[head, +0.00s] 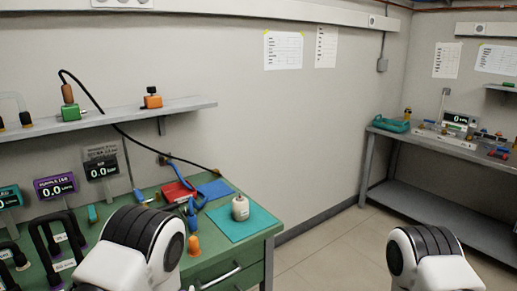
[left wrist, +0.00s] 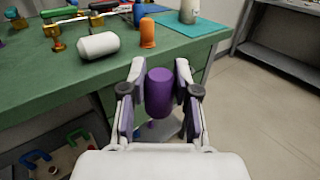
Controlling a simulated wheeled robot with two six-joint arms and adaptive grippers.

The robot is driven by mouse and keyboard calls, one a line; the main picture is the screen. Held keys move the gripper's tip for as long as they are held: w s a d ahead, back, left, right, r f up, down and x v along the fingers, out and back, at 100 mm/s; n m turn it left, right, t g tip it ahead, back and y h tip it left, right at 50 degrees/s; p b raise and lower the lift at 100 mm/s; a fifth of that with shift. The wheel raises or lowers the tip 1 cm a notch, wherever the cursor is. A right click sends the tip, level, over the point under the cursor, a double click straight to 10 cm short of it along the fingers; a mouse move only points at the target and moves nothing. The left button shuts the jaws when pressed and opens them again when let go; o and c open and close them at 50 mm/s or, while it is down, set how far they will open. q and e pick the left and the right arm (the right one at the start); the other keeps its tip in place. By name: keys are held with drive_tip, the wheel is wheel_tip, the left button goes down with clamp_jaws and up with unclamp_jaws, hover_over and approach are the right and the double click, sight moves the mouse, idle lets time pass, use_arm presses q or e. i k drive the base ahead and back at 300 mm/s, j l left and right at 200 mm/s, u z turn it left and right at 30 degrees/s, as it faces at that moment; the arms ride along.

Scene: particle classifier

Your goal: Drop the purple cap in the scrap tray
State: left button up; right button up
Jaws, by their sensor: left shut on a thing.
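The purple cap (left wrist: 159,92) is a rounded purple cylinder. My left gripper (left wrist: 158,76) is shut on it, with a finger on each side, and holds it upright in front of the green bench's edge. In the head view my left arm covers the bench's front, and the cap does not show. A teal tray (head: 388,125) is on the far grey bench at the right. I cannot tell whether it is the scrap tray. My right arm shows at the lower right of the head view, but its gripper is out of frame.
The green bench (head: 243,251) carries a teal mat (head: 258,222) with a white bottle (head: 240,208), an orange cap (head: 193,246) and display units. In the left wrist view a white cylinder (left wrist: 98,45) lies near the edge. Open floor (head: 318,245) separates the benches.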

sight(176, 195)
drive_tip(key=i+l, duration=0.25)
drive_tip(key=i, duration=0.2)
drive_tip(key=i+l, duration=0.25)
drive_tip(key=i, duration=0.2)
drive_tip(key=u, duration=0.05)
